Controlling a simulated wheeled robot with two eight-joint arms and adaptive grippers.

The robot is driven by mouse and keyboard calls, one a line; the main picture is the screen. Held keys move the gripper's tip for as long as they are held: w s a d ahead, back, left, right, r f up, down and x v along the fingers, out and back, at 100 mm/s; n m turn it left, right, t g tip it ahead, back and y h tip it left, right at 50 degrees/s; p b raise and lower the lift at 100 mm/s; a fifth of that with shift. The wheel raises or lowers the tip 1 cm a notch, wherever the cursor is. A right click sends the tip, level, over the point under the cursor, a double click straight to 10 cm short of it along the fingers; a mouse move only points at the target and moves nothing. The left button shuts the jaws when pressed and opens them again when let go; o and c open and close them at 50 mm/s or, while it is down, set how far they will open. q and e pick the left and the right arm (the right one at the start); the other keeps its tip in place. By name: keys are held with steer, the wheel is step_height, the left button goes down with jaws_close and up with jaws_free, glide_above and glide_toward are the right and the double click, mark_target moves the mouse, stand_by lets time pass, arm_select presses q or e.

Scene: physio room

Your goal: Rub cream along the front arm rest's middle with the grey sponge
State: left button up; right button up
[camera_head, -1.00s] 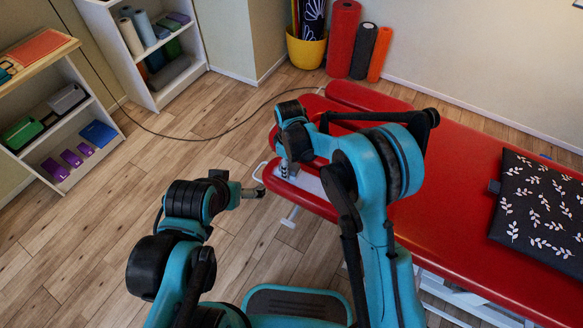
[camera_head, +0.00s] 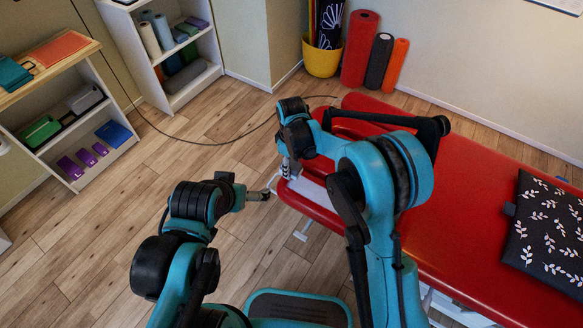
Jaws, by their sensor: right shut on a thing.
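The front arm rest (camera_head: 312,207) is the red pad at the near left corner of the red treatment table (camera_head: 460,215). My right gripper (camera_head: 288,173) points down at its left end. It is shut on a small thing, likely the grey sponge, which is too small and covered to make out. I cannot tell whether it touches the pad. My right arm hides part of the arm rest, and I cannot make out any cream. My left gripper (camera_head: 264,195) is just left of the arm rest, over the floor, and its jaw opening is unclear.
A patterned dark cushion (camera_head: 545,235) lies on the table at right. Shelves (camera_head: 65,115) with blocks and rolls stand at left. A yellow bucket (camera_head: 322,60) and upright rolls (camera_head: 360,48) stand by the back wall. A cable (camera_head: 200,143) crosses the open floor.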

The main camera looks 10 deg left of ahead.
steer(key=shift+r+p, duration=0.95)
steer(key=shift+r, duration=0.9)
